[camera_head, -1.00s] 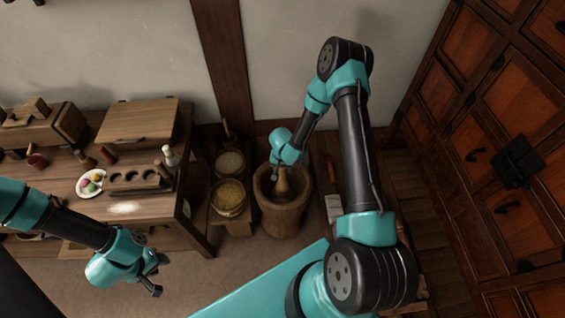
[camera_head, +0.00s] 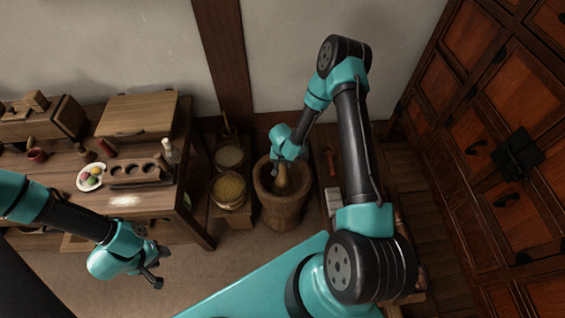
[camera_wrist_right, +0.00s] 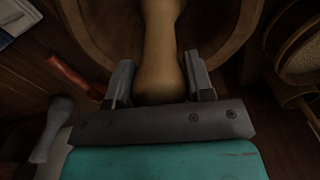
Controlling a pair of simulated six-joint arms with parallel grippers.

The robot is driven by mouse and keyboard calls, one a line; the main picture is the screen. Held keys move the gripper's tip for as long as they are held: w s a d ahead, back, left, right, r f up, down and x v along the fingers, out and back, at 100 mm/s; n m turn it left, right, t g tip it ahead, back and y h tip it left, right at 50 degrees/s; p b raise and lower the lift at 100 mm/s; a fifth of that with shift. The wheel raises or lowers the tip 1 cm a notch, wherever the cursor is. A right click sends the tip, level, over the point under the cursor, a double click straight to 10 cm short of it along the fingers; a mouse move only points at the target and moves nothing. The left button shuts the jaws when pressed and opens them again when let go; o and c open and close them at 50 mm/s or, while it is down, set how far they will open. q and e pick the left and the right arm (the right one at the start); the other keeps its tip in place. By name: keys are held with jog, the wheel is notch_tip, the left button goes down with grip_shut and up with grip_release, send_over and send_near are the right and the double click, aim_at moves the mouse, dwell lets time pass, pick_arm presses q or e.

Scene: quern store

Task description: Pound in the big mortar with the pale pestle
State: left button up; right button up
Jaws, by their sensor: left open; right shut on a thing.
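The big wooden mortar (camera_head: 281,212) stands on the floor in the middle of the head view. My right gripper (camera_head: 284,164) reaches down over it and is shut on the pale pestle (camera_head: 283,182). The pestle's lower part is inside the mortar's hollow; its tip is hidden. In the right wrist view the pale pestle (camera_wrist_right: 162,50) is between the two fingers of my right gripper (camera_wrist_right: 160,85), with the mortar's rim (camera_wrist_right: 95,35) around it. My left gripper (camera_head: 153,268) is open and empty in front of the table.
The wooden table (camera_head: 160,201) at left holds a plate (camera_head: 90,177), a holed block (camera_head: 138,172) and a bottle (camera_head: 171,152). A red-handled brush (camera_head: 331,165) lies right of the mortar. A tall cabinet (camera_head: 500,150) is at the right.

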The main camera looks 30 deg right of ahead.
notch_tip(320, 180, up, 8)
dwell(0.4)
jog(key=shift+f, duration=3.9)
notch_tip(320, 180, up, 8)
jog(key=shift+f, duration=0.1)
notch_tip(320, 180, up, 9)
jog(key=shift+w, duration=0.15)
